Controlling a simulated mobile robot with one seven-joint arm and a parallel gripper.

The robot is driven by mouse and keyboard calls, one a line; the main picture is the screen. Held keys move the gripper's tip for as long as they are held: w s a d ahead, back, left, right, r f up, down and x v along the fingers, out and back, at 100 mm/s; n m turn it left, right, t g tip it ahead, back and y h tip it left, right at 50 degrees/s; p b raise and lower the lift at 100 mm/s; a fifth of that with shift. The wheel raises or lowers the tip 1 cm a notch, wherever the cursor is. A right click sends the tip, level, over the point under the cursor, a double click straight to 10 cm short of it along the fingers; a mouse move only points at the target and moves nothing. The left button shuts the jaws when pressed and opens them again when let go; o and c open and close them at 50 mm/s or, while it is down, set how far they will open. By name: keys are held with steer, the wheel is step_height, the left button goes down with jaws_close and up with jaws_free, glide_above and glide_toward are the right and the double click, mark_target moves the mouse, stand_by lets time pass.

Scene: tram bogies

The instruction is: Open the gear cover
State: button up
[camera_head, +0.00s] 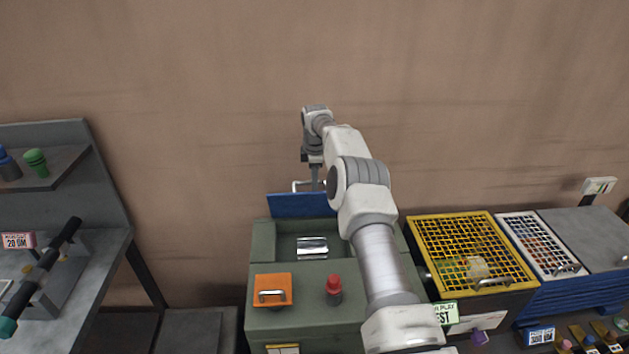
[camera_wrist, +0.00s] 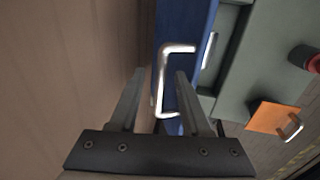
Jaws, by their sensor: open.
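The blue cover (camera_head: 300,206) stands tilted up at the back of the green gearbox housing (camera_head: 287,328), leaving the recess in front uncovered. A shiny metal cylinder (camera_head: 312,248) shows in that recess. The cover's silver handle (camera_wrist: 161,85) is on its back face, and the blue cover (camera_wrist: 190,75) also fills the middle of the wrist view. My gripper (camera_wrist: 161,74) is open, with its fingers on either side of the handle in the picture. I cannot tell whether either finger touches it. In the head view my gripper (camera_head: 315,180) is just above the cover's top edge.
An orange plate with a handle (camera_head: 272,289) and a red knob (camera_head: 333,284) sit on the housing's front top. A yellow mesh crate (camera_head: 420,240) stands close on the right. A grey bench (camera_head: 95,275) is at left. The brown wall (camera_head: 190,90) is close behind the cover.

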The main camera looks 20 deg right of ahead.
steer(key=s+r+b, duration=0.1)
steer(key=s+r, duration=0.2)
steer(key=r, duration=1.3)
steer(key=shift+s+a+r, duration=0.15)
steer(key=shift+a+r, duration=0.05)
steer(key=shift+a, duration=0.05)
steer(key=s+a+r+m+t+b, duration=0.1)
steer(key=s+a+r+m, duration=0.2)
steer(key=s+r, duration=0.55)
steer(key=s+a+r+m+t+b, duration=0.1)
steer(key=s+a+r+m+b, duration=0.25)
steer(key=s, duration=0.75)
steer(key=s+f+m, duration=0.3)
steer(key=s, duration=0.6)
steer(key=s+f+m+t, duration=0.1)
steer(key=s+f+m, duration=0.2)
steer(key=s, duration=0.6)
steer(key=s+f+m, duration=0.3)
steer(key=s+f, duration=0.1)
steer(key=s, duration=0.5)
steer(key=shift+s+a+f+b, duration=0.25)
steer(key=shift+s+a+b, duration=0.05)
steer(key=shift+s+a, duration=0.1)
